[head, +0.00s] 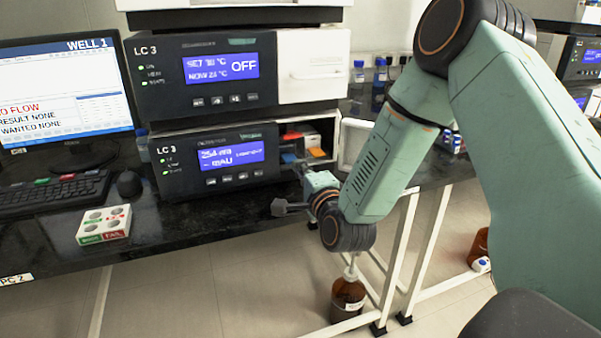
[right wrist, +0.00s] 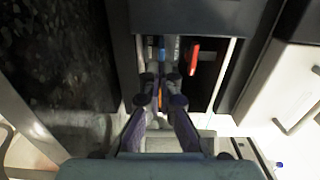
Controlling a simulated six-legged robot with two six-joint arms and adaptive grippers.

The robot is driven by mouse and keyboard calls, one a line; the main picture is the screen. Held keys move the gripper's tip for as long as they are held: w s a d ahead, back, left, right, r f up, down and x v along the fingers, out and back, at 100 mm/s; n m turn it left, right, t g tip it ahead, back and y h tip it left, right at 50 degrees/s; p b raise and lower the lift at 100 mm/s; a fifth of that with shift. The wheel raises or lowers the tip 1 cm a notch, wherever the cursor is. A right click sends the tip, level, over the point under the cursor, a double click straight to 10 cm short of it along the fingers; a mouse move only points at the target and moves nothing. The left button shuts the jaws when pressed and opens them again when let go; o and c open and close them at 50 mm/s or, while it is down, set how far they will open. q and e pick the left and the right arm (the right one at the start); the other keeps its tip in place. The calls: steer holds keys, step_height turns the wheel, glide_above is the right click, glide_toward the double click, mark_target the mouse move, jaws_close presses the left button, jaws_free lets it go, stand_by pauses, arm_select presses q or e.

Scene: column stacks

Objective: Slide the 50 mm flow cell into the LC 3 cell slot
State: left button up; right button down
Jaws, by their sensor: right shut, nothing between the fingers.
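The lower LC 3 module (head: 222,158) has an open compartment (head: 325,131) at its right end. Inside it, in the head view, small coloured pieces show: a blue one (head: 289,158), an orange one (head: 318,153) and a red one (head: 291,137). I cannot tell which of these is the 50 mm flow cell or its slot. My right gripper (head: 300,170) is at the compartment's front, partly hidden by its wrist. In the right wrist view its fingers (right wrist: 158,82) are close together and point into the compartment, left of a red piece (right wrist: 194,57). My left gripper is out of view.
A white open door (head: 354,140) stands right of the compartment. An upper LC 3 module (head: 190,75) sits above. A monitor (head: 62,88), keyboard (head: 50,195) and white tray with holes (head: 104,222) are to the left. A brown bottle (head: 347,299) is below the bench.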

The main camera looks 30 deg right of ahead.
stand_by(0.3)
steer(key=shift+b+x, duration=0.3)
steer(key=shift+x, duration=0.5)
steer(key=shift+s, duration=0.15)
